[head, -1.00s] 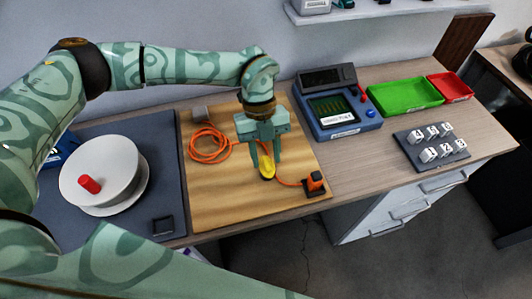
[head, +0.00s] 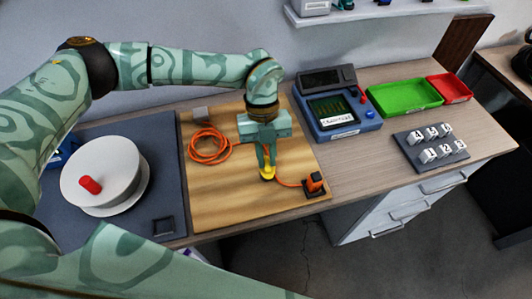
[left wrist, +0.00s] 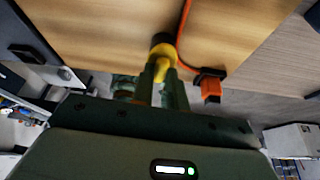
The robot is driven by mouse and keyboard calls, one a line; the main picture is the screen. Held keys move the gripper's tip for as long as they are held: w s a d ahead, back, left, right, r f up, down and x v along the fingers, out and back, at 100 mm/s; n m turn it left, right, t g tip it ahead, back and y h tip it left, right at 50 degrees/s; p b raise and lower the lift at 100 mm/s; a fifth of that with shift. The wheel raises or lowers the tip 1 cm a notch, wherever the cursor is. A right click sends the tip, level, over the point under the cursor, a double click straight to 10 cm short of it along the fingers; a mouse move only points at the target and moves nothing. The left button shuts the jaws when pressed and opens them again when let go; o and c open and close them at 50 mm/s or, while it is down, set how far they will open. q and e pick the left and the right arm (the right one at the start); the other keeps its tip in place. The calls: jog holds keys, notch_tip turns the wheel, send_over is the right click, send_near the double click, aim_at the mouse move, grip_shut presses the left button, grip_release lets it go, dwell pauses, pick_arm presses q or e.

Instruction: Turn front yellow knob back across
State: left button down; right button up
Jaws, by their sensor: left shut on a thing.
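A yellow knob (head: 268,175) stands near the front of the wooden board (head: 225,205), in line with an orange hose or cable. My left gripper (head: 266,163) points down at it with both fingers close around its handle. The left wrist view shows the knob (left wrist: 162,68) between the fingertips, with a dark round base behind it. The fingers hide part of the handle, so its exact angle is hard to read. Only this one yellow knob shows. My right gripper is not in view.
An orange coil (head: 208,147) and an orange-black connector (head: 314,184) lie either side of the knob. A white reel (head: 102,178) stands left. A blue instrument (head: 338,118), green tray (head: 404,97), red tray (head: 450,87) and a block of white cubes (head: 430,145) are right.

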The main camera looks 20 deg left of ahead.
pick_arm(q)
jog(key=m+y, duration=0.1)
jog(key=m, duration=0.3)
jog(key=shift+d+r+y+p, duration=0.1)
jog(key=shift+d+y+p, duration=0.1)
jog(key=shift+y+p, duration=0.2)
jog(key=m, duration=0.2)
jog(key=m+y, duration=0.1)
jog(key=m, duration=0.1)
jog(key=shift+d+m+y+p, duration=0.15)
jog(key=shift+m+y+p, duration=0.15)
jog(key=shift+m, duration=0.1)
jog(key=m, duration=0.2)
jog(key=m+y+p, duration=0.1)
jog(key=m, duration=0.1)
jog(key=shift+d+t+y, duration=0.15)
jog(key=shift+t+y, duration=0.15)
jog(key=shift+s+d+m+t+y+p, duration=0.1)
jog(key=shift+m+t+y+p, duration=0.25)
jog(key=shift+m, duration=1.55)
jog(key=c, duration=1.4)
grip_release()
